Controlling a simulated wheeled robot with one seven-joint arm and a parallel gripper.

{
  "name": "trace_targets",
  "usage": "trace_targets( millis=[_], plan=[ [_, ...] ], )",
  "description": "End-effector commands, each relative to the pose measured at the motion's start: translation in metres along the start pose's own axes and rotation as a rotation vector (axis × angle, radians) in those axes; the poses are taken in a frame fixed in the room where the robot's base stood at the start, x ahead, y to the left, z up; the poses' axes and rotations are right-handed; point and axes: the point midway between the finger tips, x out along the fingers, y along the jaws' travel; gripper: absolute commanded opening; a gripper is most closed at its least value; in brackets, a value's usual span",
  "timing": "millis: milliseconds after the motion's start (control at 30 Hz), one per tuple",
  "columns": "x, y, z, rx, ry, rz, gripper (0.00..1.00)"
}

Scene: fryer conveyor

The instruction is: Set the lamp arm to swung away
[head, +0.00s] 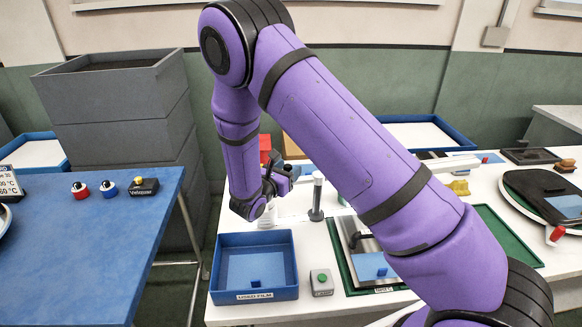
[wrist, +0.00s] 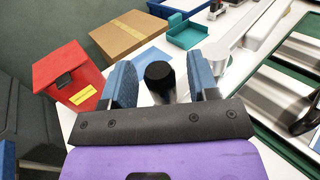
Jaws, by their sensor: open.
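In the wrist view the lamp arm (wrist: 258,32) runs from a round pale cap (wrist: 215,58) toward the upper right. My gripper (wrist: 161,82) is open, its two blue fingers on either side of a black round knob (wrist: 160,77). I see gaps between knob and fingers. How the knob joins the lamp is hidden.
A red box (wrist: 72,77), a cardboard box (wrist: 130,36) and a teal tray (wrist: 190,38) lie beyond the gripper. A blue used-film bin (head: 255,296) and a green-button box (head: 322,282) stand at the front. A green mat (head: 343,280) carries a metal fixture.

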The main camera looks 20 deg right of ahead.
Motion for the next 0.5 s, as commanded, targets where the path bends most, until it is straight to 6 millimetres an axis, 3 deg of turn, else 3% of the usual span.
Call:
trace_targets(
  millis=[200, 500],
  plan=[
    [0.017, 0.000, 0.000, 0.000, 0.001, 0.000, 0.55],
    [0.019, 0.000, 0.000, 0.000, 0.001, 0.000, 0.55]
  ],
)
